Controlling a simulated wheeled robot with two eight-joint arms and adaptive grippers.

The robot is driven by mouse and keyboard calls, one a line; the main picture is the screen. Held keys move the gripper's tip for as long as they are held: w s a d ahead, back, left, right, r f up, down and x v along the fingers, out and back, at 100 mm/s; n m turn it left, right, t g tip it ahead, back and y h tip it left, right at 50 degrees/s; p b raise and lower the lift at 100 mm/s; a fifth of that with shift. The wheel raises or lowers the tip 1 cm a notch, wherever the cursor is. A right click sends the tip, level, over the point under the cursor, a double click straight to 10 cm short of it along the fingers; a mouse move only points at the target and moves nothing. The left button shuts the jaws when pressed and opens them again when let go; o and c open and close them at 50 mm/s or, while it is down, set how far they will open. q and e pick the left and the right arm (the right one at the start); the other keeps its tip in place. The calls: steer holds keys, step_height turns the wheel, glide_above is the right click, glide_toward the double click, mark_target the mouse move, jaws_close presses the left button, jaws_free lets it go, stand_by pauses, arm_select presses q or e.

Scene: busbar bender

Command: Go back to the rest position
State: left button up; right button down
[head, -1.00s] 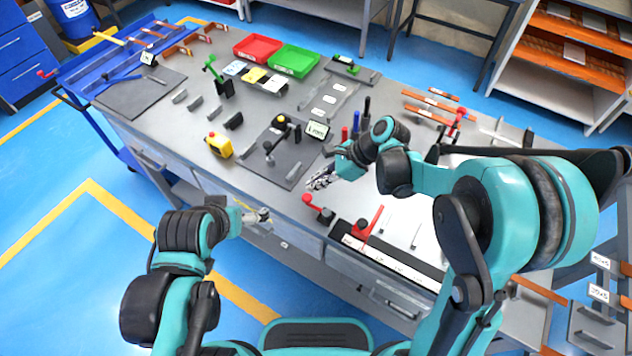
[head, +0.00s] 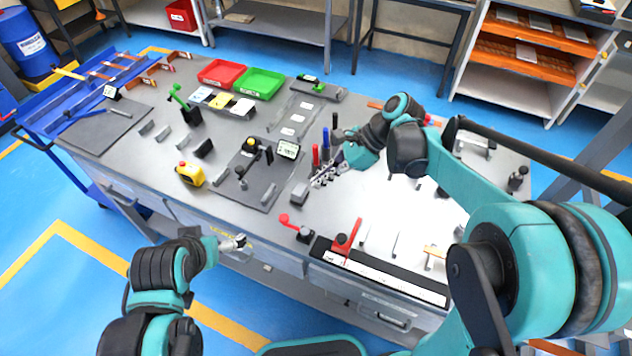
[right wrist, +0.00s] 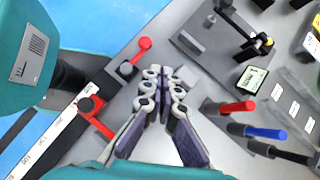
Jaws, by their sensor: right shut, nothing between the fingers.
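My right gripper (head: 325,174) is over the grey workbench (head: 225,122), close to the red and blue pens (head: 315,156). Its fingers are shut and empty; they also show shut in the right wrist view (right wrist: 160,80), above the bench surface. My left gripper (head: 234,243) is at the bench's front edge, low and to the left in the head view. It is too small there to tell whether it is open. My right arm hides part of the bench's right side.
A red-handled stop (head: 345,242) and a ruler strip (head: 385,270) lie near the front edge below my right gripper. A black stand (head: 245,170) and a yellow box (head: 190,174) are left of it. Red (head: 222,72) and green (head: 260,83) trays sit at the back.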

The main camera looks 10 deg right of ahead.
stand_by(0.4)
steer(key=s+d+f+n+t+h, duration=0.1)
steer(key=s+d+n+t+h, duration=0.6)
steer(key=n, duration=1.1)
steer(key=s+d+h, duration=0.1)
steer(key=s+d, duration=0.2)
steer(key=s, duration=0.3)
steer(key=shift+f, duration=0.25)
